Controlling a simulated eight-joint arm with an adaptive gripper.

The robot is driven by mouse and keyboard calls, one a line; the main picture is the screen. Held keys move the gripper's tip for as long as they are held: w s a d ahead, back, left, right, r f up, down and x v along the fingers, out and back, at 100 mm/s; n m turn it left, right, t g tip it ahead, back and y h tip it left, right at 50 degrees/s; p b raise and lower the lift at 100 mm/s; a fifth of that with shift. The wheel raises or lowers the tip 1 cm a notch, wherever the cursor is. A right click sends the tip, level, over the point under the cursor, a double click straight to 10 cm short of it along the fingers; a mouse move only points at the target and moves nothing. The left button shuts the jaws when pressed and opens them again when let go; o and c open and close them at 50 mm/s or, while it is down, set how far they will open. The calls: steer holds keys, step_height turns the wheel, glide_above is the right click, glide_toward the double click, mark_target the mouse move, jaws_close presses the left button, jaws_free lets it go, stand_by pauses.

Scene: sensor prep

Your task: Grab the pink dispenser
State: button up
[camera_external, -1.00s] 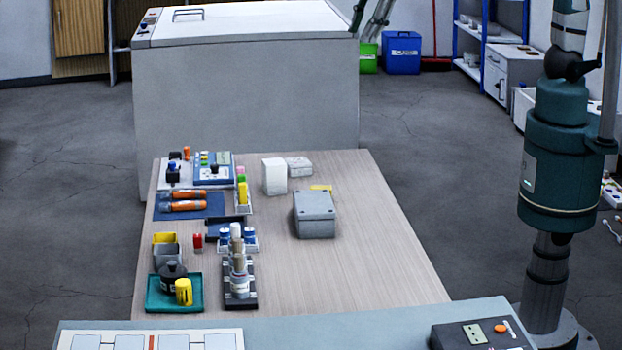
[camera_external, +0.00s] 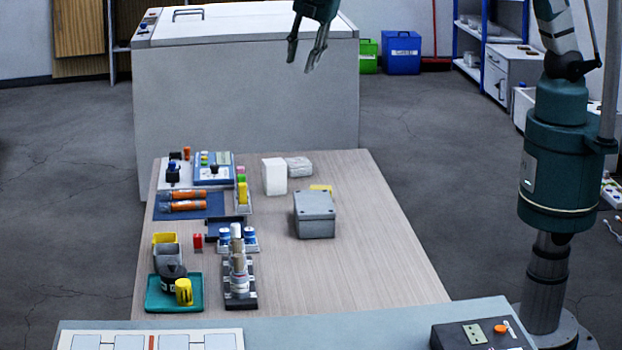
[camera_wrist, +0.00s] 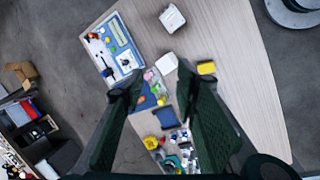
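The pink dispenser (camera_external: 241,170) is a small item at the back of a narrow rack on the table, just behind a yellow one (camera_external: 242,190). Only its pink top shows clearly. In the wrist view a small pink spot (camera_wrist: 148,75) shows between my two fingers, far below them. My gripper (camera_external: 301,64) hangs high above the far end of the table, up and to the right of the dispenser in the external view. Its fingers are apart with nothing between them.
A blue-and-white device (camera_external: 213,170) stands left of the rack. A white block (camera_external: 274,177) and a grey box (camera_external: 314,215) stand to its right. A blue mat (camera_external: 215,208) holds orange tubes. A teal tray (camera_external: 155,304) is nearer the front. The table's right side is clear.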

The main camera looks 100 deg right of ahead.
steer(key=w+a+f+n+g, duration=0.1)
steer(key=w+a+f+n, duration=0.15)
steer(key=w+f, duration=0.75)
steer(key=n+g+h, duration=0.1)
steer(key=n+h, duration=0.1)
steer(key=n, duration=0.2)
glide_toward(240, 167)
step_height(240, 167, down, 2)
steer(key=shift+d+f, duration=0.15)
steer(key=shift+d, duration=0.2)
steer(key=shift+x, duration=1.3)
steer(key=shift+d, duration=0.1)
steer(key=shift+b+x, duration=0.35)
steer(key=shift+x, duration=2.2)
steer(key=shift+c, duration=0.3)
